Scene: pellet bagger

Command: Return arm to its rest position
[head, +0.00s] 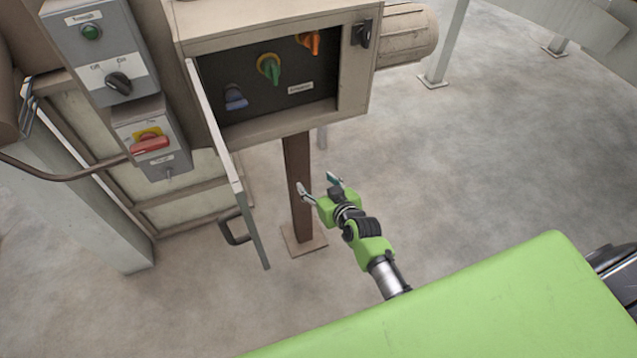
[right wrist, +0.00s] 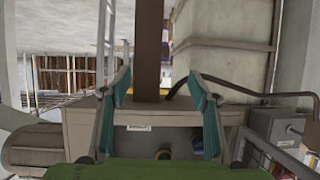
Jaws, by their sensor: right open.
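My right gripper (head: 320,186) is open and empty in the head view. It is below and in front of the open cabinet (head: 222,25), near the brown post, and touches neither as far as I can tell. In the right wrist view its two teal-padded fingers (right wrist: 161,90) are spread wide, with nothing between them but background. Inside the cabinet are a blue handle (head: 235,97), a green handle (head: 269,68) and an orange handle (head: 309,42). My left gripper is not in view.
The cabinet door (head: 228,165) hangs open to the left of my right gripper, with a dark pull handle (head: 234,228). Grey control boxes (head: 88,40) are at upper left. A brown post (head: 299,190) supports the cabinet. The concrete floor (head: 490,140) at right is clear.

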